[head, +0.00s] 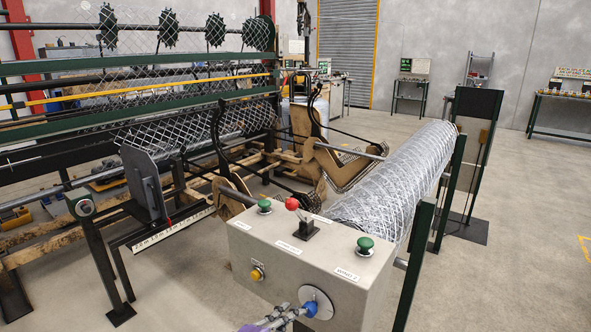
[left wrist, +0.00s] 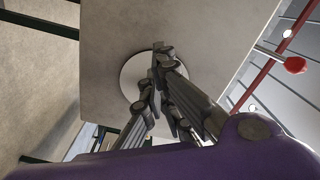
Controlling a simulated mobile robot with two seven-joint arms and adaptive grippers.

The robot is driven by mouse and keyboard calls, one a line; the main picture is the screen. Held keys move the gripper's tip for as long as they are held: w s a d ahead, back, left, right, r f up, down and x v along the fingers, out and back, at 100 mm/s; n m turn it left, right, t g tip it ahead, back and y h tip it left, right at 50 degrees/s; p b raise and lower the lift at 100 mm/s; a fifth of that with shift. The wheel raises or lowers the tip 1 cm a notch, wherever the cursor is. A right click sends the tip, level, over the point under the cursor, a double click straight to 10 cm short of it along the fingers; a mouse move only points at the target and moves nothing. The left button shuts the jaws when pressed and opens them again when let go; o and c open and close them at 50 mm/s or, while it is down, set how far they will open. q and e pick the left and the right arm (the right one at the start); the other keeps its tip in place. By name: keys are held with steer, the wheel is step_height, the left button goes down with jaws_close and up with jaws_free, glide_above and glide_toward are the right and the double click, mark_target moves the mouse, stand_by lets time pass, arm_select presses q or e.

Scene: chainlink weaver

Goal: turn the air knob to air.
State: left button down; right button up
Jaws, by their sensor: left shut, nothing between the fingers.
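A grey control box (head: 290,262) stands at the front centre. A pale round plate (head: 323,296) is on its front face, with a small blue part (head: 311,309), seemingly the air knob, at its middle. My left gripper (head: 303,311) comes in from below and has its tips at the plate. In the left wrist view, the plate (left wrist: 131,76) lies behind my shut, empty fingers (left wrist: 163,56), which hide its middle. I cannot tell whether they touch the knob, nor which way it points. My right gripper is not in view.
On the box top are two green buttons (head: 364,244) and a red-ball lever (head: 292,203). A yellow button (head: 257,273) is on the front, left of the plate. A mesh roll (head: 400,180) lies behind the box. Open floor (head: 500,275) is at the right.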

arm_select(q)
steer(key=p+v, duration=0.1)
steer(key=v, duration=0.4)
steer(key=shift+s+a, duration=0.3)
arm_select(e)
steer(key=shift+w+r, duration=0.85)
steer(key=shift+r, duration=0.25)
arm_select(q)
steer(key=shift+f, duration=0.1)
